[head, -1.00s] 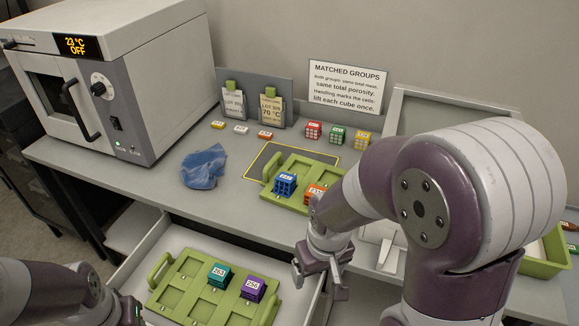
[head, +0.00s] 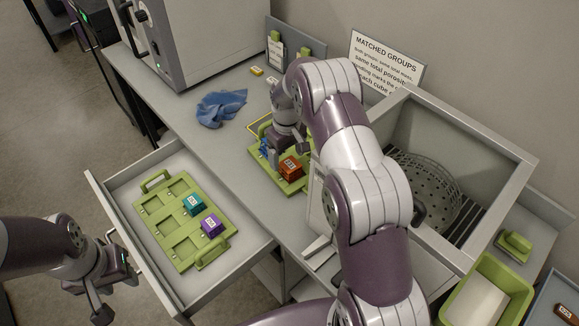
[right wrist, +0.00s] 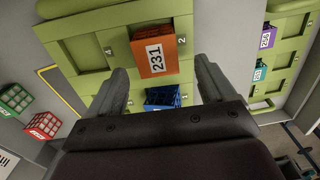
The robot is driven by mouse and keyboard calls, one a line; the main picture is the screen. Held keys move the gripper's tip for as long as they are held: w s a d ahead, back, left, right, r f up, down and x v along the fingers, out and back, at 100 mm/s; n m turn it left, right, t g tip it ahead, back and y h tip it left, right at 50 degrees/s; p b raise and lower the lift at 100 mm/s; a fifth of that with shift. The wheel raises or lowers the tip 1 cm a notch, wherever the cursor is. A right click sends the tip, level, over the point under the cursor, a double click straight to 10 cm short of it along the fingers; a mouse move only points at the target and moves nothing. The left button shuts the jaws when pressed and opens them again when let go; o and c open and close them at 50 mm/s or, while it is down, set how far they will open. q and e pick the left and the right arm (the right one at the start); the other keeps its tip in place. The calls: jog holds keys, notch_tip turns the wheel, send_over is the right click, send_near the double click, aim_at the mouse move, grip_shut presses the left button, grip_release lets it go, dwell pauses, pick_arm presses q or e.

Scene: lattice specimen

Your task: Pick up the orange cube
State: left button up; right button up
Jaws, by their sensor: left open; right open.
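The orange cube (head: 291,170), labelled 231 in the right wrist view (right wrist: 154,52), sits on a green tray (head: 292,187) on the bench. A blue cube (right wrist: 162,97) is beside it on the same tray, mostly hidden by my arm in the head view. My right gripper (head: 285,151) is over this tray, open. In the right wrist view its fingers (right wrist: 163,72) are spread, with the orange cube ahead of the fingertips and the blue cube nearer the palm; neither is gripped. My left gripper (head: 110,278) is open and empty by the drawer's front left.
An open drawer (head: 105,193) holds another green tray (head: 160,220) with a teal cube (head: 193,205) and a purple cube (head: 211,226). A blue cloth (head: 220,106) lies on the bench. An open grey chamber (head: 500,165) with a perforated basket stands right of my right arm.

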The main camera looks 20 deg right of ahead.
aim_at(290, 164)
jog(key=f, duration=0.2)
jog(key=s+f+p, duration=0.1)
jog(key=shift+d+f, duration=0.3)
jog(key=shift+f, duration=0.1)
jog(key=shift+w+a+f, duration=0.1)
jog(key=shift+w+f, duration=0.1)
jog(key=shift+f, duration=0.05)
jog(key=shift+s+r, duration=0.1)
jog(key=shift+s, duration=0.1)
jog(key=c, duration=1.1)
jog(key=shift+o, duration=0.2)
jog(key=shift+w, duration=0.1)
